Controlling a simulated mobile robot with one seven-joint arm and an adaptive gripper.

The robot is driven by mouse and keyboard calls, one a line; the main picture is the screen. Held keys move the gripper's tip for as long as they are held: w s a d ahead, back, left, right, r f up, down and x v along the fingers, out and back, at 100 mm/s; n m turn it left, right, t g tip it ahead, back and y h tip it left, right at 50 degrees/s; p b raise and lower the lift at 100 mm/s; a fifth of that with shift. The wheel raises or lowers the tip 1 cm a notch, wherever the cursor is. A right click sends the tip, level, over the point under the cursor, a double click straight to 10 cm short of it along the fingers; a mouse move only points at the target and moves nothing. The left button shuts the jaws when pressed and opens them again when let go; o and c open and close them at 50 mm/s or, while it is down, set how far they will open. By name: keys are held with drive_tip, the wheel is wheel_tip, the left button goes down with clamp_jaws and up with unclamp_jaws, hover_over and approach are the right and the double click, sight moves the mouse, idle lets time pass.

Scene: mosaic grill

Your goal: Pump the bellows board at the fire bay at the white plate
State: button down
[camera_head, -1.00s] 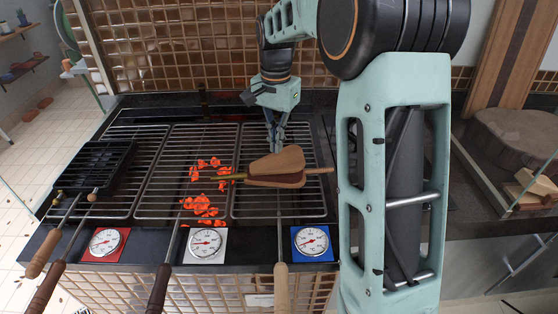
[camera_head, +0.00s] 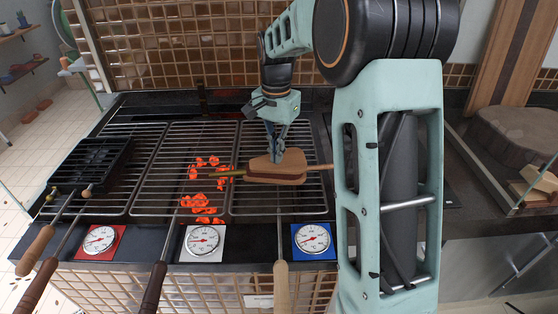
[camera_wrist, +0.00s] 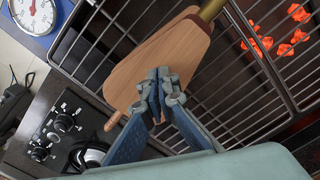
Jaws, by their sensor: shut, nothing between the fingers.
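The bellows (camera_head: 262,172) has a wooden board and a brass nozzle. It lies over the right grill grate, its nozzle pointing left to the glowing coals (camera_head: 203,203) of the middle bay. My gripper (camera_head: 277,160) is shut and empty, pointing down with its tips at the top board. In the wrist view my gripper (camera_wrist: 160,76) is over the wooden board (camera_wrist: 150,65), seemingly touching it. The white plate (camera_head: 203,243) with a round gauge is in front of the middle bay. The dark leather between the boards is mostly hidden.
A red plate (camera_head: 100,241) and a blue plate (camera_head: 312,239) with gauges flank the white one. Several long-handled tools lie across the front edge. A black grill basket (camera_head: 92,165) rests on the left grate. A tiled wall stands behind.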

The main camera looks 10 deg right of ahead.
drive_tip(key=shift+a, duration=0.1)
wheel_tip(320, 180, up, 5)
drive_tip(key=p, duration=0.4)
drive_tip(key=shift+r, duration=0.1)
drive_tip(key=shift+f, duration=0.2)
idle(0.4)
drive_tip(key=shift+f+b, duration=1.55)
drive_tip(key=shift+f, duration=1)
drive_tip(key=shift+r, duration=0.25)
wheel_tip(320, 180, up, 5)
drive_tip(key=p, duration=0.4)
drive_tip(key=shift+a, duration=0.1)
